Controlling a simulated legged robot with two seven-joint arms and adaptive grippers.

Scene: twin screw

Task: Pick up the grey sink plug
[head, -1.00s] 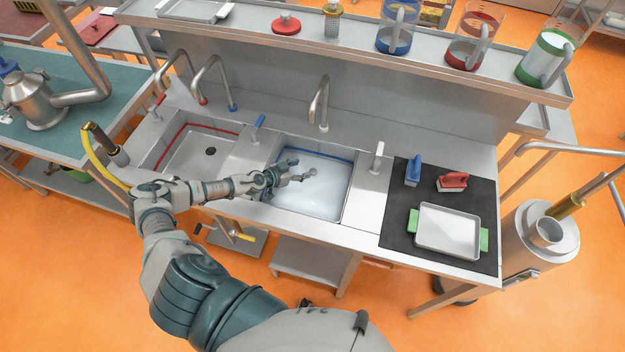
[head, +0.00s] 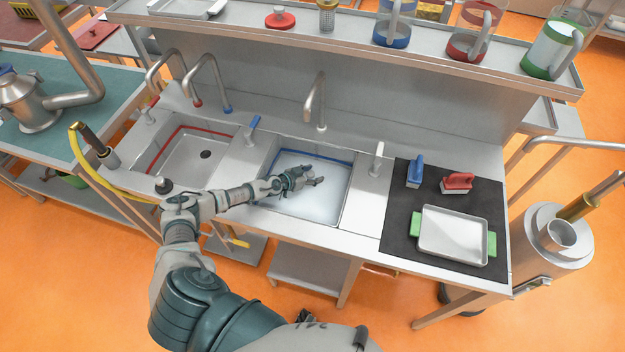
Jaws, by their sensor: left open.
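A small dark grey knob-like piece, which looks like the grey sink plug (head: 163,185), sits on the counter's front edge below the left basin, just beside my left forearm. My left gripper (head: 318,180) is open over the right basin (head: 310,200), well to the right of that piece. I see nothing between its fingers. The right basin has a blue band and a whitish bottom. The left basin (head: 185,155) has a red band and a dark drain hole. My right gripper is not in view.
Curved taps (head: 315,100) and a blue lever (head: 252,128) stand behind the basins. A black mat (head: 400,225) on the right holds brushes and a tray (head: 452,235). A yellow hose (head: 85,155) hangs at the left. Jugs and a red lid (head: 280,18) stand on the shelf.

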